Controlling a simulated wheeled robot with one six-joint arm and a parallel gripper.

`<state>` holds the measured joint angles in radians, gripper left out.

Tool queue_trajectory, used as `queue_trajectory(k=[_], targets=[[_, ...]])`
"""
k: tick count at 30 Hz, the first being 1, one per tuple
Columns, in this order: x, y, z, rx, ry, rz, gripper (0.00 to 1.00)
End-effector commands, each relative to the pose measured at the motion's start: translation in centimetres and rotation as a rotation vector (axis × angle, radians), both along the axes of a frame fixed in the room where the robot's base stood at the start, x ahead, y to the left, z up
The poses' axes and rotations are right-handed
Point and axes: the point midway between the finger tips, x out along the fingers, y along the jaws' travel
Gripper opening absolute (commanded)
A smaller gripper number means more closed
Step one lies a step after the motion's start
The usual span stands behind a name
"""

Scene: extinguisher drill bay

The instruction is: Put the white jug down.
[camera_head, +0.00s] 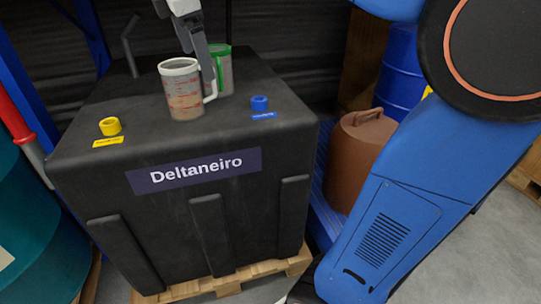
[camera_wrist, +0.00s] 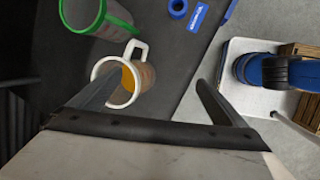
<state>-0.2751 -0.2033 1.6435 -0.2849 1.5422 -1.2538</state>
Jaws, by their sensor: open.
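The white jug (camera_head: 184,101), clear with a white rim and handle and red markings, stands upright on top of the black container (camera_head: 100,170). In the wrist view the white jug (camera_wrist: 144,79) shows from above with something amber inside. My gripper (camera_head: 206,75) is open at the jug's handle side. In the wrist view my gripper (camera_wrist: 162,78) has its fingers spread, and the left finger crosses in front of the jug's mouth. Whether a finger touches the jug, I cannot tell.
A green-rimmed jug (camera_head: 226,75) stands close behind the white one. A yellow ring (camera_head: 110,127) and a blue ring (camera_head: 260,103) sit by matching labels on the container top. A brown lidded vessel (camera_head: 352,165) stands to the right.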

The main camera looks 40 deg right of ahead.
Motion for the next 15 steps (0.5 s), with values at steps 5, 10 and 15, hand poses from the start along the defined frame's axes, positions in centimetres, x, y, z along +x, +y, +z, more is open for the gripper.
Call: queue_trajectory(k=[5,10,15], targets=[[-4.8,-2.2,-4.5,0.122,-0.082,-0.255,0.96],[-9.6,-3.7,-9.6,0.252,-0.157,-0.531,0.96],[-14.3,-4.7,-15.4,0.387,-0.221,-0.815,0.96]])
